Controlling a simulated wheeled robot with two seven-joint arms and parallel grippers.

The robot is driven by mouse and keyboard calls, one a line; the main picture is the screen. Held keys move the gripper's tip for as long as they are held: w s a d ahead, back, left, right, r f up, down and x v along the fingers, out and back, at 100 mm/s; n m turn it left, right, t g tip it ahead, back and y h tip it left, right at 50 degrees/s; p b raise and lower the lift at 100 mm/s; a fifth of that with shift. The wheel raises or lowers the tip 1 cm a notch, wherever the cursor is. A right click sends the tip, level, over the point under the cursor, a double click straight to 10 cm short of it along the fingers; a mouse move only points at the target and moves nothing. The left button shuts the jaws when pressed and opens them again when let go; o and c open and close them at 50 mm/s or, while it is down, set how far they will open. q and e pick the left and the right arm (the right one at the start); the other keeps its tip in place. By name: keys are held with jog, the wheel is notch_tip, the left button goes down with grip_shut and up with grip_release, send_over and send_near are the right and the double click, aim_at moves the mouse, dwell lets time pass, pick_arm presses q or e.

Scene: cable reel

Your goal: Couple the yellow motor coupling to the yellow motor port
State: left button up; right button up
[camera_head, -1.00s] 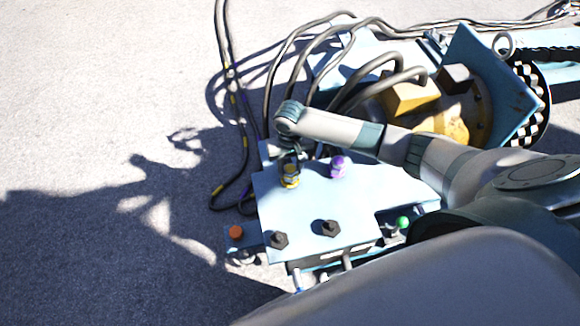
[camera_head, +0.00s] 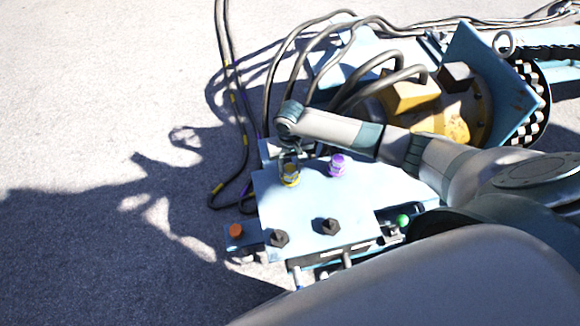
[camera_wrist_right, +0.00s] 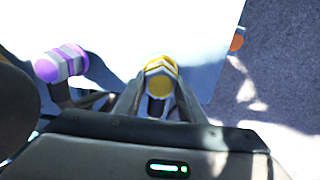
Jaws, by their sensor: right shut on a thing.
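A yellow-banded fitting (camera_head: 290,175), which I take for the yellow motor coupling, stands at the far left part of the pale blue plate (camera_head: 330,200). My right gripper (camera_head: 289,162) is at it from above and behind. In the right wrist view the yellow fitting (camera_wrist_right: 160,72) sits between the fingertips of my right gripper (camera_wrist_right: 155,98), which is shut on it. It has a pale band across it. I cannot tell the yellow motor port apart from the coupling here, nor whether the two are joined. My left gripper is not in view.
A purple fitting (camera_head: 337,166) stands close to the right of the yellow one. Two black knobs (camera_head: 330,226) are nearer on the plate. An orange cap (camera_head: 236,230) and a green cap (camera_head: 403,220) flank it. Dark hoses (camera_head: 240,120) loop behind and left. Open ground lies left.

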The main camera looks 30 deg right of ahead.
jog(key=shift+f, duration=0.1)
jog(key=o, duration=1.2)
jog(key=shift+o, duration=0.2)
notch_tip(320, 180, up, 18)
jog(key=shift+f+p, duration=0.25)
jog(key=shift+p, duration=0.2)
